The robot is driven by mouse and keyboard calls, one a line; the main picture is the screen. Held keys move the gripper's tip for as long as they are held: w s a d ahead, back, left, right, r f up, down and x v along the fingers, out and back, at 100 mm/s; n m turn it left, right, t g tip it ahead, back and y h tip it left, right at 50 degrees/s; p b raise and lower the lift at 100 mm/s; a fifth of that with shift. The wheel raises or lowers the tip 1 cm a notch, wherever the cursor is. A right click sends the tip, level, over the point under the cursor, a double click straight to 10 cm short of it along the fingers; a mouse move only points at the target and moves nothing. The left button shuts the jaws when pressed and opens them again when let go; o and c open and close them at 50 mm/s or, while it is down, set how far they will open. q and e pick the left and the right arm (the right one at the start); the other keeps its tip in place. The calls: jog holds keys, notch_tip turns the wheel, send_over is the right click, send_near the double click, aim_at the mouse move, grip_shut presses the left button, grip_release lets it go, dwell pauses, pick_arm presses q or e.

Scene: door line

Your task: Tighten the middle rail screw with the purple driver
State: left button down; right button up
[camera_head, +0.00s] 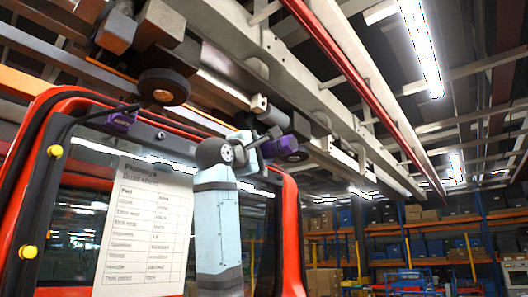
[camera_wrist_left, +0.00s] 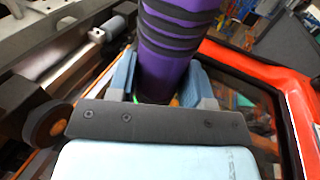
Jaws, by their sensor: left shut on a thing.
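My left gripper (camera_head: 266,142) is raised in front of the upper right part of the red door. It is shut on the purple driver (camera_head: 285,147). In the left wrist view the driver's thick purple handle with black bands (camera_wrist_left: 178,45) stands between the blue fingers of the gripper (camera_wrist_left: 160,86). The driver's tip is hidden, and I cannot tell whether it touches anything. I cannot make out the middle rail screw in either view. My right gripper is not in view.
The red door (camera_head: 287,230) carries a paper build sheet (camera_head: 145,228) and two yellow knobs (camera_head: 54,151) at left. A small purple block (camera_head: 120,121) sits near its top left. Overhead beams and a dark roller (camera_head: 163,87) hang close above my gripper. Shelves (camera_head: 440,240) stand behind.

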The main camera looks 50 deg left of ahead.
aim_at(281, 145)
pick_arm(q)
jog(key=shift+s, duration=0.1)
dwell(0.5)
jog(key=shift+d, duration=0.45)
jog(key=shift+w+d+b, duration=0.15)
jog(key=shift+w+d, duration=0.05)
jog(key=shift+d, duration=1.25)
jog(key=shift+w+d+b, duration=0.15)
jog(key=shift+w+d, duration=0.05)
jog(key=shift+d, duration=1.25)
jog(key=shift+a, duration=0.15)
